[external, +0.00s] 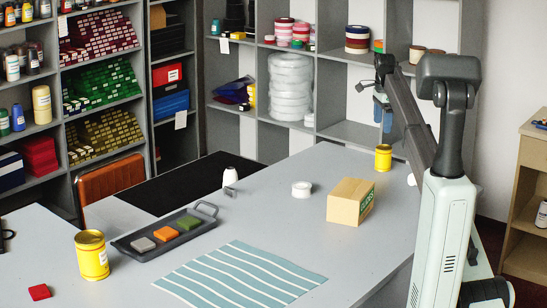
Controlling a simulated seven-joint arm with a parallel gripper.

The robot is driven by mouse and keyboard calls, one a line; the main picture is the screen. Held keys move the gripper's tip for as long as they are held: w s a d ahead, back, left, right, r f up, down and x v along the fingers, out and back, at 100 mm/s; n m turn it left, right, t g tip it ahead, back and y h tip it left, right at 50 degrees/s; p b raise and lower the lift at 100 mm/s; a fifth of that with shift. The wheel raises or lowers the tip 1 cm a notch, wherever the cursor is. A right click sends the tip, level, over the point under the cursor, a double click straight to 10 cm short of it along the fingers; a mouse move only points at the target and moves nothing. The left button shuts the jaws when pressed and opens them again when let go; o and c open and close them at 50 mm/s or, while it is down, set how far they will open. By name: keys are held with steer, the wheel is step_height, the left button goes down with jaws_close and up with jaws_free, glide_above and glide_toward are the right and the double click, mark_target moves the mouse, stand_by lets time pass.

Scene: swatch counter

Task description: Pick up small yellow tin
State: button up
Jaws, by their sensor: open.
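The small yellow tin (383,158) stands upright on the far right part of the grey counter, with a pale label on its side. A larger yellow tin (92,255) stands at the near left. My gripper (382,116) is at the far end of my arm, pointing down. In the picture it appears above the small yellow tin, with a visible gap between them. Its bluish fingers are open and nothing shows between them. The exact depth between fingers and tin is hard to tell from this one view.
A cardboard box (350,201) and a white roll (301,189) stand left of the small tin. A dark tray (126,247) holds coloured swatches. A striped cloth (240,277) lies in front. A white bottle (230,176) stands near the back edge. Shelves (227,118) line the back.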

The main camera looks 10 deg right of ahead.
mark_target(383, 157)
steer(key=m, duration=0.4)
steer(key=shift+s+f, duration=0.1)
steer(key=shift+s, duration=0.15)
step_height(383, 157, down, 8)
steer(key=shift+f, duration=0.2)
steer(key=shift+w+d+f, duration=0.1)
steer(key=shift+d+f, duration=0.05)
steer(key=shift+f, duration=0.75)
steer(key=shift+s+d+f, duration=0.1)
steer(key=shift+d+f, duration=0.1)
steer(key=shift+f, duration=0.7)
steer(key=shift+w+d+f, duration=0.1)
steer(key=shift+d+f, duration=0.05)
steer(key=shift+f, duration=0.75)
steer(key=c, duration=1.2)
steer(key=shift+r, duration=0.1)
steer(key=shift+c, duration=0.7)
steer(key=shift+r, duration=0.1)
